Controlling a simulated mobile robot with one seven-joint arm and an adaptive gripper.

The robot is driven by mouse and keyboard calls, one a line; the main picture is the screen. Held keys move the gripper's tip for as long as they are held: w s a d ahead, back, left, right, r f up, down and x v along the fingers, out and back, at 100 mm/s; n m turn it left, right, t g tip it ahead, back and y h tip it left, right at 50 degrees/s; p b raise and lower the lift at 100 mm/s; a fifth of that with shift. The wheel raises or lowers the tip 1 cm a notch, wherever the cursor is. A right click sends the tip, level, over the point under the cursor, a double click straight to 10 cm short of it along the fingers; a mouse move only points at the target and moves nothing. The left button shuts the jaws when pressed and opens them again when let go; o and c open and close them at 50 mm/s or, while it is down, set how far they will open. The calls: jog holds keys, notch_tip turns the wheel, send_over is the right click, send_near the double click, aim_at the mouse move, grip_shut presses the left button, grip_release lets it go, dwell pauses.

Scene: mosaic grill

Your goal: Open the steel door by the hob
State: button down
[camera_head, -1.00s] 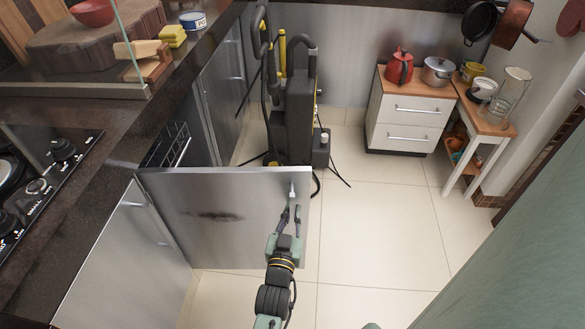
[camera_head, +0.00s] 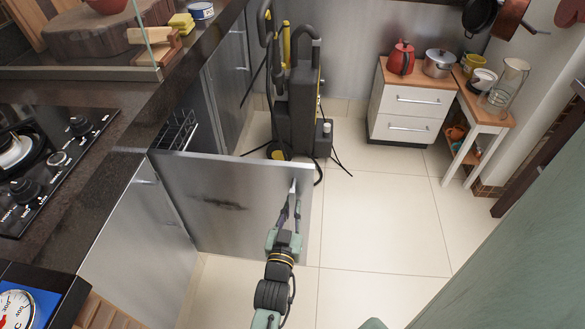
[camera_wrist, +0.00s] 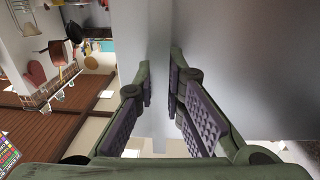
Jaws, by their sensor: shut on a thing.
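The steel door (camera_head: 225,215) stands swung out from the cabinet under the counter, with a dark smudge on its face. It also fills much of the wrist view (camera_wrist: 240,60). The hob (camera_head: 45,160) is set in the dark counter at the left. My gripper (camera_head: 293,200) is at the door's free right edge, its fingers closed around the handle there. In the wrist view my gripper (camera_wrist: 160,100) has a padded finger on each side of a pale upright part. The cabinet's inside is mostly hidden, but a wire rack (camera_head: 177,130) shows behind the door.
A black and yellow wheeled machine (camera_head: 296,105) stands on the floor behind the door. A white drawer unit (camera_head: 408,112) and a small side table (camera_head: 480,120) stand at the back right. Tiled floor (camera_head: 370,220) to the right of the door is clear.

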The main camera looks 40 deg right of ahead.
aim_at(296, 174)
jog(key=c, duration=1.7)
grip_release()
jog(key=shift+o, duration=0.2)
notch_tip(296, 174, up, 10)
jog(key=shift+r, duration=0.1)
